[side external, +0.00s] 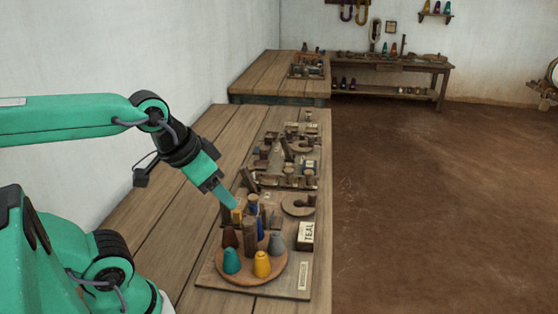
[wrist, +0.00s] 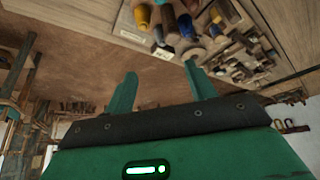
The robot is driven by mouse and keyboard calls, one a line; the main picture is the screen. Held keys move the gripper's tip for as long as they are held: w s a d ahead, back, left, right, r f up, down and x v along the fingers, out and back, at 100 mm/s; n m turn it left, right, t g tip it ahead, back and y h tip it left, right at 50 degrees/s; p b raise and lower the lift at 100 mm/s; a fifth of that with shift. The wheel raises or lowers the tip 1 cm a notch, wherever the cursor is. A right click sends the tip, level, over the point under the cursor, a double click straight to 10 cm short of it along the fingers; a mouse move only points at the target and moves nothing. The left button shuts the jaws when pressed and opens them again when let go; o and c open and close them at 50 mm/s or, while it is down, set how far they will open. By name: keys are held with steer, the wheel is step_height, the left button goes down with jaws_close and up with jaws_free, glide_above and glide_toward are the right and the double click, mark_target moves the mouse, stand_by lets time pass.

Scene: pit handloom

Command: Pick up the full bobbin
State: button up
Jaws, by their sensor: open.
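A round wooden tray (side external: 225,279) stands on a board on the long bench in the side view. It holds several thread-coloured cones: teal (side external: 231,262), yellow (side external: 262,265), grey (side external: 276,243) and brown (side external: 230,238), around a wooden post (side external: 250,240). A small piece with a dark blue band (side external: 253,202) stands behind the tray; I cannot tell which piece is the full bobbin. My gripper (side external: 232,204) is above the tray's far side, tilted down. In the wrist view my gripper (wrist: 160,69) has its two fingers apart with nothing between them; a blue piece (wrist: 186,25) shows beyond.
A wooden ring-like holder (side external: 298,205) and several small wooden parts crowd the bench behind. The bench (side external: 165,245) is bare on the left; brown floor (side external: 430,210) lies to the right.

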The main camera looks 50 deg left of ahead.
stand_by(0.3)
steer(key=n+g, duration=0.5)
steer(key=n, duration=0.1)
glide_above(253, 197)
steer(key=f, duration=1.2)
steer(key=shift+d, duration=0.35)
steer(key=shift+w+a+f+g, duration=0.1)
steer(key=shift+a+f+g, duration=0.2)
steer(key=shift+f, duration=4.1)
steer(key=c, duration=1.1)
